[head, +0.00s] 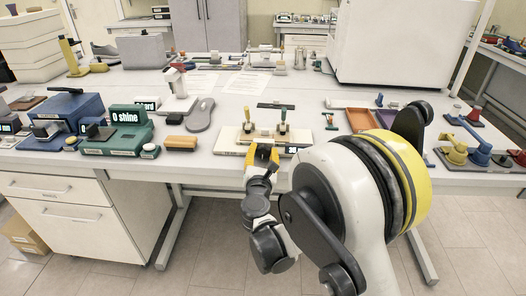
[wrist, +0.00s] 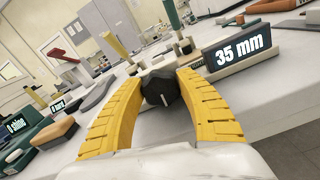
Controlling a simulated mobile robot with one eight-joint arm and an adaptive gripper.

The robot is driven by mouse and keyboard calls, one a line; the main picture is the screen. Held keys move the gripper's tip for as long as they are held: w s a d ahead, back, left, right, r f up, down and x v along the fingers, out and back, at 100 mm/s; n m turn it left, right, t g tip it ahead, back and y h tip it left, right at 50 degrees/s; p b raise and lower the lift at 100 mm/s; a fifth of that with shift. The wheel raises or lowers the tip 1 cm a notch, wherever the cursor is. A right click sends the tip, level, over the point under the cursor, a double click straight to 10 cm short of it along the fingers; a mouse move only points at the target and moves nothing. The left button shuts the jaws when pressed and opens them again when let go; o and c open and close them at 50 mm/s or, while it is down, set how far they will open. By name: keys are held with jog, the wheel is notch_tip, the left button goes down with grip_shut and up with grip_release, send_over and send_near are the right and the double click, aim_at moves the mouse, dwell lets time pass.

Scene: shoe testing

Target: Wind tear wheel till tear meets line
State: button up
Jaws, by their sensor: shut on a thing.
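The tear tester is a cream base (head: 232,138) at the table's front edge, with two upright clamps with yellow and green handles (head: 283,118). Its black display (head: 305,150) reads 35 mm in the wrist view (wrist: 240,48). The tear wheel (wrist: 160,91) is a dark faceted knob with a short white mark, on the tester's front. My gripper (head: 262,156) is at the front of the tester; in the wrist view its yellow fingers (wrist: 160,100) are shut on the wheel, one on each side. The tear and the line cannot be made out.
A green box marked "0 shine" (head: 118,133) and a blue device (head: 68,110) stand to the left. A grey shoe sole (head: 200,115) and a tan block (head: 181,142) lie nearer. Orange and purple trays (head: 361,121) lie to the right. Floor is free before the table.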

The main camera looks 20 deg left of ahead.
jog(key=shift+m, duration=1.1)
jog(key=o, duration=1.2)
jog(key=v, duration=0.7)
jog(key=shift+s+d, duration=0.1)
jog(key=shift+s, duration=0.1)
